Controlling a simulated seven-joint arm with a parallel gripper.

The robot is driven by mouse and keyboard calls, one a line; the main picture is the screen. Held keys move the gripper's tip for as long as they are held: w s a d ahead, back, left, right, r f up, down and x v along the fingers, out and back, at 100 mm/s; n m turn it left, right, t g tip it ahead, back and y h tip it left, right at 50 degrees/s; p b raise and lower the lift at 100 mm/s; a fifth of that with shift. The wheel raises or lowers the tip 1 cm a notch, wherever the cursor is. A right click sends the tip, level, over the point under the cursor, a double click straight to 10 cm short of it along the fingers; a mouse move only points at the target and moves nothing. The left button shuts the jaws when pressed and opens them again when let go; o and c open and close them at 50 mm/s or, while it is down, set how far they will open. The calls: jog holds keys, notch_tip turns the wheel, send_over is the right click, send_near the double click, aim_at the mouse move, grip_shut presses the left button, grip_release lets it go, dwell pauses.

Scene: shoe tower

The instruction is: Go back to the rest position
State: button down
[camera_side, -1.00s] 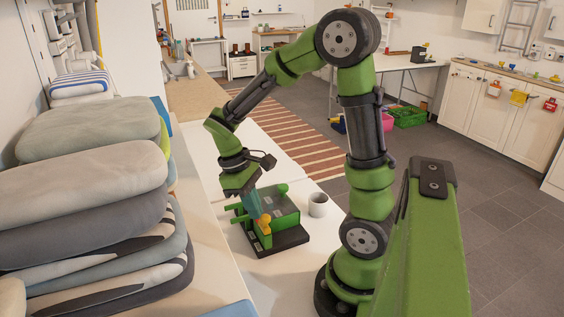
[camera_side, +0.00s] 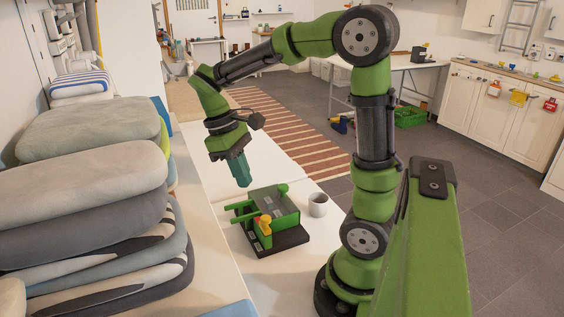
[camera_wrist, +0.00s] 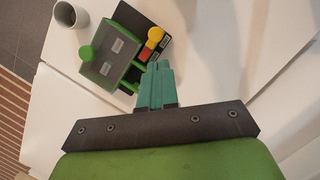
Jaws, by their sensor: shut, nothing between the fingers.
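My gripper (camera_side: 241,184) has teal fingers, which are shut with nothing between them. It hangs in the air above the white table (camera_side: 276,144), up and to the left of a green device (camera_side: 270,212) on a dark base. The wrist view shows the closed fingertips (camera_wrist: 157,66) in front of the device (camera_wrist: 109,56), with part of its base hidden behind them. The device has green bars on its left and a yellow and red part at its front. I cannot tell from these views where the rest position is.
A grey cup (camera_side: 318,205) stands right of the device, near the table edge. A tall stack of grey cushions (camera_side: 95,180) fills the left side. The table beyond the device is clear. A striped rug (camera_side: 285,125) lies on the floor.

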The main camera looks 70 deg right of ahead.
jog(key=s+a+r+m+t+y, duration=0.1)
jog(key=s+a+r+m+t, duration=0.1)
jog(key=a+t, duration=0.2)
jog(key=s+a+r+m+t+y, duration=0.1)
jog(key=a+r+m+t, duration=0.1)
jog(key=a+t, duration=0.3)
jog(key=shift+s+a+r+t, duration=0.15)
jog(key=shift+s+r+t, duration=0.25)
jog(key=shift+t, duration=0.4)
